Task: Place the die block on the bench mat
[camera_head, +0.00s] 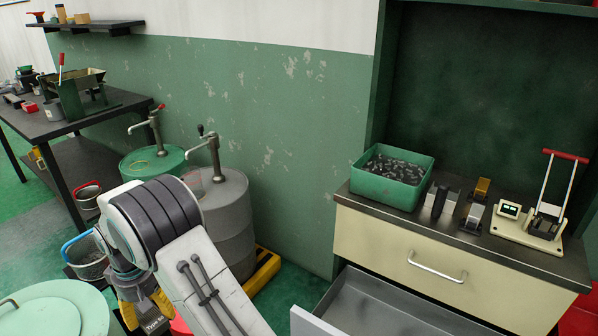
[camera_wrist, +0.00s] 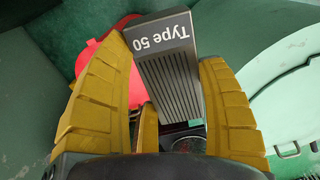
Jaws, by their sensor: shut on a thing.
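In the head view my gripper (camera_head: 137,308) is low at the bottom left, beyond my arm, with part of the dark block (camera_head: 156,326) showing. I cannot make out a bench mat in either view.
A cream cabinet (camera_head: 440,262) at right has an open drawer (camera_head: 375,308). Its top holds a green parts bin (camera_head: 392,192), small blocks and a lever press (camera_head: 530,225). Pump drums (camera_head: 222,215) stand mid-left. A workbench (camera_head: 35,125) is far left. A pale green round lid (camera_head: 55,315) is near the gripper.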

